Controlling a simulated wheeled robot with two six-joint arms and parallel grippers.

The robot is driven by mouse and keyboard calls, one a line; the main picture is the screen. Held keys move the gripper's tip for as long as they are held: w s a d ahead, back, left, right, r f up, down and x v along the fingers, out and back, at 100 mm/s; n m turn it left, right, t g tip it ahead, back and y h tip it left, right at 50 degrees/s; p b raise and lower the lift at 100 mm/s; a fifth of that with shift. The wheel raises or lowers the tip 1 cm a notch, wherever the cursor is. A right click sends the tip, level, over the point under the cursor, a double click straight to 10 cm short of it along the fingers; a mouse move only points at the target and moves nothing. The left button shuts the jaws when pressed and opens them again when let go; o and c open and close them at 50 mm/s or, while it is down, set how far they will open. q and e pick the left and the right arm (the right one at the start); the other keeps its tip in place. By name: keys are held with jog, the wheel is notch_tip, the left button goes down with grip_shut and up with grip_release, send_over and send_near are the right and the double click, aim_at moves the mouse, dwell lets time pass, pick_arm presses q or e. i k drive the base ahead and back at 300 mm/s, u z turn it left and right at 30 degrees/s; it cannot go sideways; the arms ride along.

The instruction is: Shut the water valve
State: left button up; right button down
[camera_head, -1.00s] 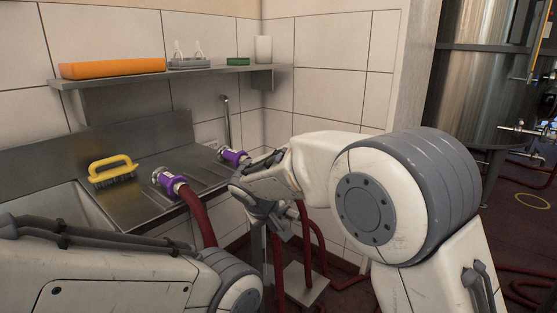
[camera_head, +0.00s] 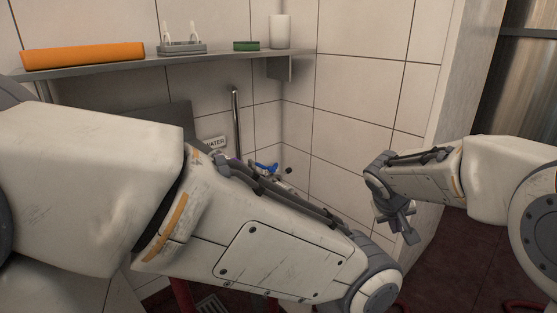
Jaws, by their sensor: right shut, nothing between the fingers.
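The water valve shows as a small blue handle (camera_head: 266,168) low in the wall corner, just above my left arm. Its body is mostly hidden behind that arm. A "WATER" label (camera_head: 215,143) is on the wall to its left, beside an upright metal pipe (camera_head: 236,115). My left arm crosses the front of the view, and its gripper is not in view. My right gripper (camera_head: 408,232) points down, shut and empty, to the right of the valve and apart from it.
A wall shelf (camera_head: 120,65) holds an orange case (camera_head: 82,54), a grey holder (camera_head: 182,48), a green sponge (camera_head: 246,45) and a white cup (camera_head: 280,31). My left arm hides most of the counter. Dark red floor shows at the lower right.

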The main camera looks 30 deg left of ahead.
aim_at(257, 164)
jog(key=u, duration=0.15)
jog(key=i, duration=0.7)
jog(key=u, duration=0.8)
jog(key=i, duration=0.5)
jog(key=u, duration=0.35)
